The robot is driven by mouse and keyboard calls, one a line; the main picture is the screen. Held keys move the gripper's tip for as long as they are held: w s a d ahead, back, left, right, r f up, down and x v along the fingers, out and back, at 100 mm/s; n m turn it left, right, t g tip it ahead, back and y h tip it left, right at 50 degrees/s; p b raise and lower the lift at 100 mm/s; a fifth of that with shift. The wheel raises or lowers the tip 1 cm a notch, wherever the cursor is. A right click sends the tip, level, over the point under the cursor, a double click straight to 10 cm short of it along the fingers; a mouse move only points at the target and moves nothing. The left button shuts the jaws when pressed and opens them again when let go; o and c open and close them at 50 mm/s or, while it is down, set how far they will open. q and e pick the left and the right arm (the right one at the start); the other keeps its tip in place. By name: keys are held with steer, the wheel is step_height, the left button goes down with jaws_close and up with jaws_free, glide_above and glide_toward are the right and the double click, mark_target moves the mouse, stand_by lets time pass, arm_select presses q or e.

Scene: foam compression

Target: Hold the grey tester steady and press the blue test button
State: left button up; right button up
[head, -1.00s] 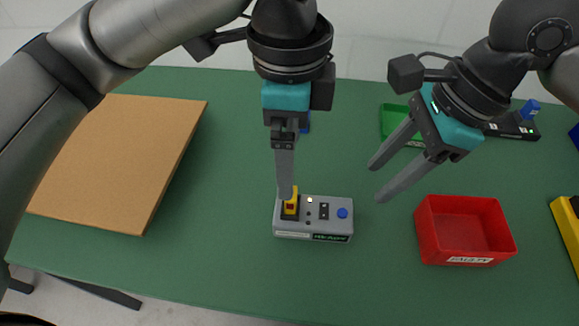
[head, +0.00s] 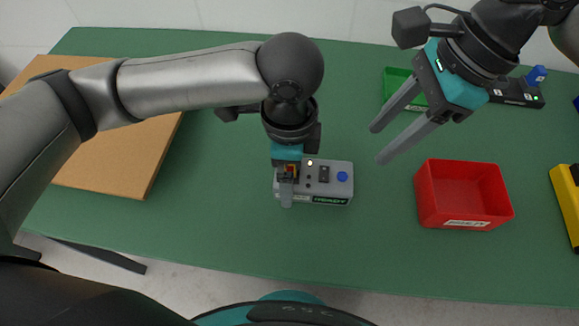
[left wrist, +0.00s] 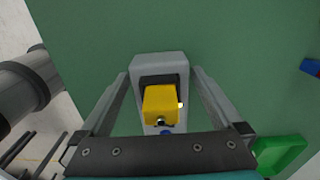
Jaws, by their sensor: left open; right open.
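The grey tester (head: 325,190) lies on the green table, with a blue button (head: 342,176) on its right end, a dark switch and a small lit lamp. My left gripper (head: 286,202) points down at the tester's left end. In the left wrist view its open fingers stand on either side of the tester (left wrist: 158,66) and its yellow part (left wrist: 161,104); whether they touch the casing I cannot tell. The yellow part is mostly hidden by the gripper in the head view. My right gripper (head: 379,144) is open and empty, above and to the right of the tester.
A red bin (head: 431,206) stands right of the tester. A green bin (head: 391,86) is behind my right gripper. A black device (head: 515,97) sits at the back right, a yellow object (head: 565,190) at the right edge. A brown board (head: 110,175) lies left. Table in front is clear.

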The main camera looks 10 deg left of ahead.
arm_select(q)
jaws_close()
arm_select(e)
jaws_close()
stand_by(0.9)
stand_by(1.2)
